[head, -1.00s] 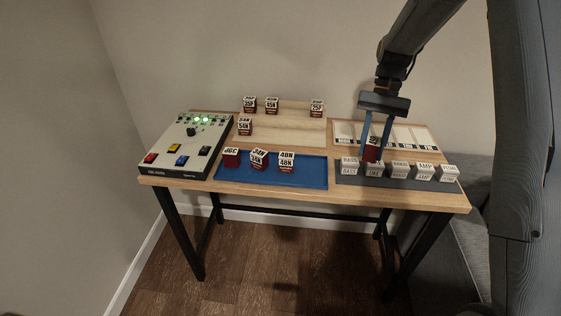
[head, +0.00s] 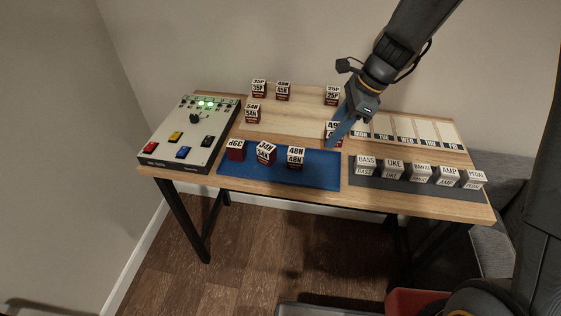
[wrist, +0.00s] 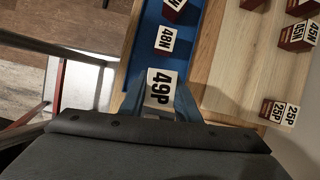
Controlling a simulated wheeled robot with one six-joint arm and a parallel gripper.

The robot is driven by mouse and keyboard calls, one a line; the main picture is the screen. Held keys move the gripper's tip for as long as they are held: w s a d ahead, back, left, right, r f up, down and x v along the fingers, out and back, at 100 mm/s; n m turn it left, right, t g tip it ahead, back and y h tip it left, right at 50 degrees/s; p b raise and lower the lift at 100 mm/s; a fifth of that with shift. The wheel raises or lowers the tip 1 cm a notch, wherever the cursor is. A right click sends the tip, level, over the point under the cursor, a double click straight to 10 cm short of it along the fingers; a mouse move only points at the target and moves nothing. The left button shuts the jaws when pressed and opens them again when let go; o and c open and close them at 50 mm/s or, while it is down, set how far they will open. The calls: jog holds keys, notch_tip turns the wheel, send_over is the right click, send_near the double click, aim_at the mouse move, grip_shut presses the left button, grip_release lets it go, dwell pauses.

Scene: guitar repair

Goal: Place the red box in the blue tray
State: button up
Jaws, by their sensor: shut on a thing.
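The red box (head: 331,131), with a white top reading 49P, is held between the blue fingers of my gripper (head: 338,130). In the wrist view its label (wrist: 161,87) faces me, with a finger on each side. The blue tray (head: 325,172) lies at the front middle of the table; its edge also shows in the wrist view (wrist: 196,62). The held box is at the tray's back right corner; I cannot tell its exact height. In the tray stand three similar red boxes: an upside-down-labelled one (head: 235,151), 34N (head: 266,153) and 48N (head: 296,158).
Similar boxes, including 25P (head: 332,96), stand on the pale board behind (head: 290,120). A control box (head: 190,135) is at left. White blocks (head: 420,173) line the dark mat at right, with day-labelled strips (head: 400,130) behind. The tray's right end is clear.

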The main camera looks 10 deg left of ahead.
jog(key=shift+s+a+f+m, duration=0.1)
jog(key=shift+s+a+m, duration=0.2)
jog(key=shift+m, duration=0.2)
jog(key=shift+t, duration=0.3)
notch_tip(320, 180, down, 10)
jog(key=shift+r+p, duration=0.1)
jog(key=shift+p, duration=0.4)
jog(key=o, duration=1.1)
jog(key=shift+f, duration=0.2)
